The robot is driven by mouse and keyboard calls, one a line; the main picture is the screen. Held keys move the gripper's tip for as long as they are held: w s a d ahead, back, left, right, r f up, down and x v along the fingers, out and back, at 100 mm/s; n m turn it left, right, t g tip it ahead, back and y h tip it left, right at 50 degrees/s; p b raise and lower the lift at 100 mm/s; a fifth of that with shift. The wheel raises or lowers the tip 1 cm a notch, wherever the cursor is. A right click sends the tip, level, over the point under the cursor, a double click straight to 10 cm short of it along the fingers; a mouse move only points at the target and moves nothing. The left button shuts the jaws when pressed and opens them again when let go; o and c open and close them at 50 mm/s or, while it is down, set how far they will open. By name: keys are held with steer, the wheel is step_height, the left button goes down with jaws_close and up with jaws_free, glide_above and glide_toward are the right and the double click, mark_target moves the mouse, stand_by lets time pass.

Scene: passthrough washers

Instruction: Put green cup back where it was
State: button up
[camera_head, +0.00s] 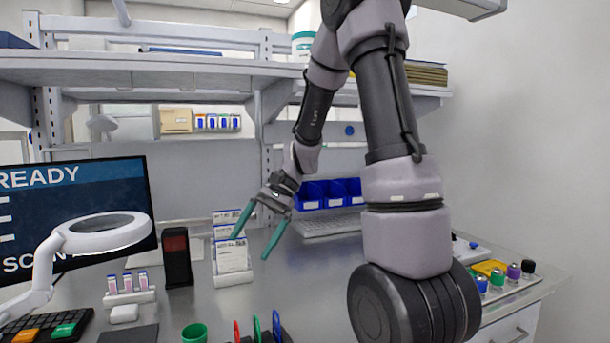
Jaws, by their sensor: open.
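A green cup (195,333) stands at the bottom edge of the view on the grey bench, cut off by the frame. My gripper (251,247) has two green fingers spread apart with nothing between them. It hangs above the bench, beyond the cup and to its right, apart from it. The fingers point down in front of a white rack of cards (233,280). The spot where the cup stood earlier cannot be told from this view.
A black box (177,258), a small tube rack (129,291) and a magnifier lamp (97,233) stand left. Coloured-handled tools (257,329) stand right of the cup. Blue bins (330,193) sit at the back. A tray of coloured caps (497,285) lies right.

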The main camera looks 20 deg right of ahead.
steer(key=s+d+r+n+t+h, duration=0.2)
steer(key=s+d+r+t, duration=0.2)
steer(key=s+r, duration=0.2)
steer(key=s+d+r+n+t+h, duration=0.2)
steer(key=s+d+r+t+h, duration=0.1)
steer(key=r, duration=0.7)
steer(key=s+d+t, duration=0.1)
steer(key=s+t, duration=0.1)
steer(key=shift+s+r, duration=0.15)
steer(key=shift+s, duration=0.2)
steer(key=shift+c, duration=0.3)
